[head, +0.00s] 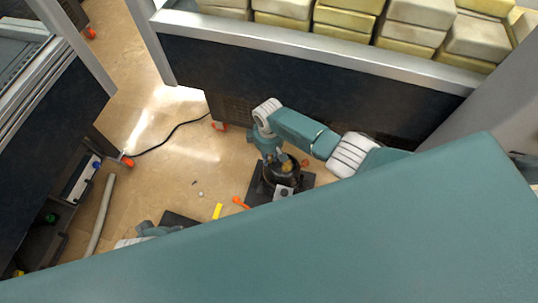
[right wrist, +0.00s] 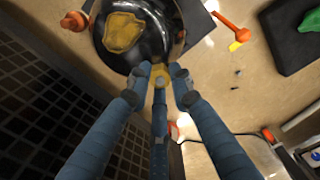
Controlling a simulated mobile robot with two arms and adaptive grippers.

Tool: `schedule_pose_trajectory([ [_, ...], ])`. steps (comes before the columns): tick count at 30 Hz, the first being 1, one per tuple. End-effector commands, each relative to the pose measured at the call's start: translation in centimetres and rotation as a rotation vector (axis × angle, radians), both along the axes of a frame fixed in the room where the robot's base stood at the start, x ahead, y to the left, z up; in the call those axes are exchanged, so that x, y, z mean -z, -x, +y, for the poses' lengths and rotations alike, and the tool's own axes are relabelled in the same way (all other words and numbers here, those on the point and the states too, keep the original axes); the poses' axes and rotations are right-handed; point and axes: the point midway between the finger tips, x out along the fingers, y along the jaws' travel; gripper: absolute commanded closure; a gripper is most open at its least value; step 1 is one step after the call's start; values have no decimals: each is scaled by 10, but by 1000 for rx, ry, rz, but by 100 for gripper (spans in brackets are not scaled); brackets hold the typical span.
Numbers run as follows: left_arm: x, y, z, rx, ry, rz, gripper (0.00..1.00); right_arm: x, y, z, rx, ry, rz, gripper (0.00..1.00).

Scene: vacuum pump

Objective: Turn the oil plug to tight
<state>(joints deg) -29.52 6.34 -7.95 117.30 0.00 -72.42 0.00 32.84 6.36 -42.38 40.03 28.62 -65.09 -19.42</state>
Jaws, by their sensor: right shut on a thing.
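The vacuum pump (head: 284,172) is a dark, rounded, glossy body standing on a black base on the floor. It also shows in the right wrist view (right wrist: 158,50), with a worn yellow patch on it. The oil plug (right wrist: 160,80) is a small yellow piece at the pump's near edge. My right gripper (right wrist: 160,72) is shut on this plug, with blue fingers on both sides of it; the same gripper shows in the head view (head: 270,152) at the pump. Part of my left gripper (head: 148,230) shows low in the head view; its fingertips are unclear.
An orange handle (head: 240,202) and a yellow strip (head: 217,211) lie near the pump. A black pad (head: 178,219) lies to the left. A dark-sided bench (head: 330,60) stands behind the pump. A cable (head: 175,132) crosses the floor. My teal arm hides the lower right.

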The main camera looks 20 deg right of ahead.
Motion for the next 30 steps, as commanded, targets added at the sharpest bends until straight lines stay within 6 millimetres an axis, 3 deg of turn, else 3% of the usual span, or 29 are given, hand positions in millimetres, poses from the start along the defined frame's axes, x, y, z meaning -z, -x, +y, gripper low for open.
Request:
schedule_pose_trajectory([
  [17, 5, 1, 0, 1, 0, 2, 60, 0, -1, 1, 32, -2, -1, 100],
  [18, 5, 1, 0, 1, 0, 2, 60, 0, -1, 1, 32, -2, -1, 73],
  [20, 5, 1, -1, 1, 0, 2, 60, 0, -1, 1, 31, -1, -1, 61],
  [30, 4, -1, 0, -1, 0, 0, 60, -1, -1, 0, 30, -1, -1, 60],
])
